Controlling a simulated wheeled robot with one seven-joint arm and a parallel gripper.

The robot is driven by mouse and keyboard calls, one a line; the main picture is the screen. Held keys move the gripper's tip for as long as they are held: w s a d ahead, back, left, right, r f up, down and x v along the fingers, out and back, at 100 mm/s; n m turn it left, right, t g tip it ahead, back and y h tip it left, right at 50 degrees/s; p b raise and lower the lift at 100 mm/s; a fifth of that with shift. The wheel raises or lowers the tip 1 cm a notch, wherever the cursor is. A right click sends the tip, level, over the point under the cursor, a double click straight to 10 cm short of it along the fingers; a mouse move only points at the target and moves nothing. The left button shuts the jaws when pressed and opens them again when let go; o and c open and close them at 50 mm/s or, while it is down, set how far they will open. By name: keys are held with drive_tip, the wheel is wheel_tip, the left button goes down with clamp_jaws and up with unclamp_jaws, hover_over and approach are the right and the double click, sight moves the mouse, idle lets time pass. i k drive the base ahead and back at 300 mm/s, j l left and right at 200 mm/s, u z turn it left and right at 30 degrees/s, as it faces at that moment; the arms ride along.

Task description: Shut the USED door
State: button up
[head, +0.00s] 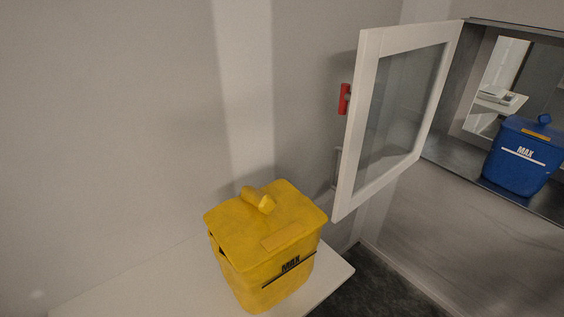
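A white-framed glass door (350,150) stands swung open on the left side of a metal cabinet (470,160). It has a red handle (344,99) on its free edge side. I cannot read any USED label on it. A blue bin (524,158) marked MAX stands inside the cabinet at the right. A yellow bin (262,248) marked MAX, with a lid and a knob, stands on a white surface below and left of the door. My gripper is not in view.
The white surface (130,285) under the yellow bin runs along the grey wall (110,120). The yellow bin stands near the door's lower free corner. The dark floor (375,290) shows at the bottom. The cabinet opening is clear in front of the blue bin.

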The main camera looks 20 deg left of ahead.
sight(375, 43)
drive_tip(key=i+l+u, duration=0.15)
drive_tip(key=u, duration=0.25)
drive_tip(key=i+l+u, duration=0.15)
drive_tip(key=u, duration=0.3)
drive_tip(key=l+u, duration=0.4)
drive_tip(key=i+l+z, duration=0.1)
drive_tip(key=l, duration=0.25)
drive_tip(key=u, duration=0.1)
drive_tip(key=i, duration=0.05)
